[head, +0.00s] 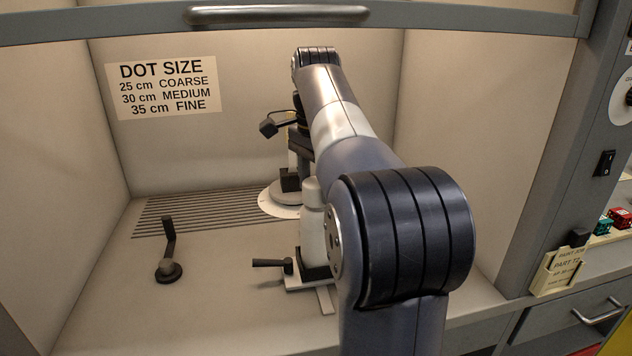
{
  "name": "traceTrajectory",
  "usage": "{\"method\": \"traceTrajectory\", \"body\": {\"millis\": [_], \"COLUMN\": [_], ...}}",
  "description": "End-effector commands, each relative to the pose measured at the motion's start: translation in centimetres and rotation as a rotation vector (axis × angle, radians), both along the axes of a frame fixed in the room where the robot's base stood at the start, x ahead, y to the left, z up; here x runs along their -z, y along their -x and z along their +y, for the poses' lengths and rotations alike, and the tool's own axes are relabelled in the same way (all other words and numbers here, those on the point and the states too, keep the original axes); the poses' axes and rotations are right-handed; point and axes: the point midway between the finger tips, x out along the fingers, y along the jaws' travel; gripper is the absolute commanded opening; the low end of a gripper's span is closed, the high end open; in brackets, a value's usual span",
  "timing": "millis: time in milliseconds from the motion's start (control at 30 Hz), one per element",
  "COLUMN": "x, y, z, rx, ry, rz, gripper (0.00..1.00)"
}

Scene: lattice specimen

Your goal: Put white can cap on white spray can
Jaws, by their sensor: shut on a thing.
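A white bottle-shaped can (313,228), which looks like the white spray can, stands upright in a dark and pale fixture. It has shoulders and a narrower rounded top; I cannot tell whether that top is a cap. My gripper (296,148) is behind it to the left, above the round white plate (272,205). It is shut on a pale thing (292,160), which is small and partly hidden by dark parts, so I cannot tell whether this is the white can cap. My forearm covers the area right of the can and gripper.
The fixture has a black lever (268,263) at its left. Another black lever (169,250) stands on the left floor. A slotted grille (190,215) lies at the back. The booth's top rail (277,15) crosses above. The front left floor is clear.

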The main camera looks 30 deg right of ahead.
Motion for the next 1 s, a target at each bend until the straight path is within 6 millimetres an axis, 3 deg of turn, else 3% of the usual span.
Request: {"method": "traceTrajectory", "body": {"millis": [1000], "x": [1.5], "y": [0.0], "z": [0.0], "rx": [0.000], "ry": [0.000], "rz": [0.001], "gripper": [0.33]}}
